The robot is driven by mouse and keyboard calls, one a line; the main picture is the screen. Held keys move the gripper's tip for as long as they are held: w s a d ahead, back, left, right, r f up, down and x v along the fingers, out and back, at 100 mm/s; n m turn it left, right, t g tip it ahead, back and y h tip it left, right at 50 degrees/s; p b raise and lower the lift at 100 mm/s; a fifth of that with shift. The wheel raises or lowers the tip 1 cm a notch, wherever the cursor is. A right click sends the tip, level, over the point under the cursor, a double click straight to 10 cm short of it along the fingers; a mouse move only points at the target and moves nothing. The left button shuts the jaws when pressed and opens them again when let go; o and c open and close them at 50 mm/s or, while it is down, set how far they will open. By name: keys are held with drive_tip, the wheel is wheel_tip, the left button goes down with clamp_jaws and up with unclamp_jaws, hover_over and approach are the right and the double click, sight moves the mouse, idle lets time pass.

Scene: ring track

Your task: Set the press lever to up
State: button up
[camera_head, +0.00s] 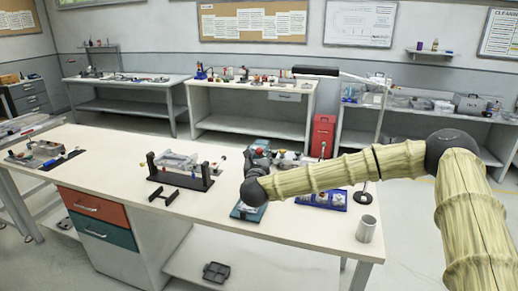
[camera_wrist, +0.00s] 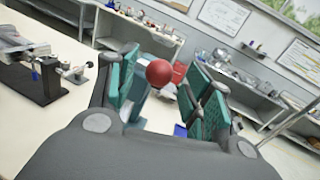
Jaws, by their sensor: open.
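The press lever's red ball knob (camera_wrist: 158,72) shows in the wrist view, between the two teal-padded fingers of my gripper (camera_wrist: 163,85). The fingers are open, with gaps showing beside the knob; I cannot tell whether either pad touches it. Part of a light blue body, likely the press, shows below the knob. In the head view my gripper (camera_head: 262,150) is mostly hidden behind my wrist over the workbench. A blue-green base (camera_head: 248,213), likely the press's, shows below my wrist. The lever's angle is hidden.
On the workbench (camera_head: 110,148), a black-based fixture (camera_head: 180,168) stands left of my arm. A blue tray (camera_head: 322,200) and a metal cup (camera_head: 366,229) are to the right. Another device (camera_head: 45,153) is at far left.

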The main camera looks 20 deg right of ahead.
drive_tip(key=shift+p+x, duration=0.35)
drive_tip(key=shift+x, duration=1.15)
clamp_jaws()
